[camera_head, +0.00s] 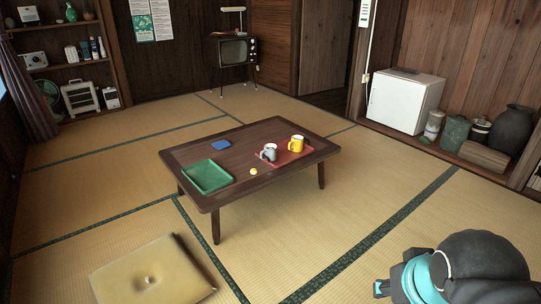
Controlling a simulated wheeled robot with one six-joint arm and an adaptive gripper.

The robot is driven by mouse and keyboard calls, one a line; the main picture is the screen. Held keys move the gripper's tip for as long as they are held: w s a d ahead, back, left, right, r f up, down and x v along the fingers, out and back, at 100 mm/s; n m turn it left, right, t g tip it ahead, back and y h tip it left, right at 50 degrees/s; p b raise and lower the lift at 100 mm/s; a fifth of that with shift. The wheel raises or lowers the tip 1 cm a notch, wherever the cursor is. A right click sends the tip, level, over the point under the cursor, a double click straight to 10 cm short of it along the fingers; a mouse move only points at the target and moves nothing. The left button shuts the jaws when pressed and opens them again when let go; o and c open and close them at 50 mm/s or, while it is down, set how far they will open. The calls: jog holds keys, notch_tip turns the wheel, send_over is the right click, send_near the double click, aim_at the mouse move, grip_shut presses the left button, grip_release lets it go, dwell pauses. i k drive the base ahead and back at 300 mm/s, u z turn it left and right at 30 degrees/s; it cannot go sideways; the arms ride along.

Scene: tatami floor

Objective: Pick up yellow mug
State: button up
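The yellow mug (296,144) stands upright on a red mat (285,157) at the right end of the low dark wooden table (238,185). A grey mug (269,152) stands just left of it on the same mat. Part of my arm, black and turquoise, shows at the bottom right, well apart from the table. My gripper's fingers cannot be made out in this view.
The table also bears a green tray (207,176), a blue item (221,145) and a small yellow ball-like thing (253,171). A cushion (150,272) lies on the floor at front left. A white cabinet (404,102) and jars stand at right. Tatami between is clear.

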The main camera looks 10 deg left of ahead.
aim_at(296, 143)
jog(key=u, duration=0.5)
jog(key=i, duration=1.35)
jog(key=z, duration=0.55)
jog(key=i, duration=1)
jog(key=z, duration=0.7)
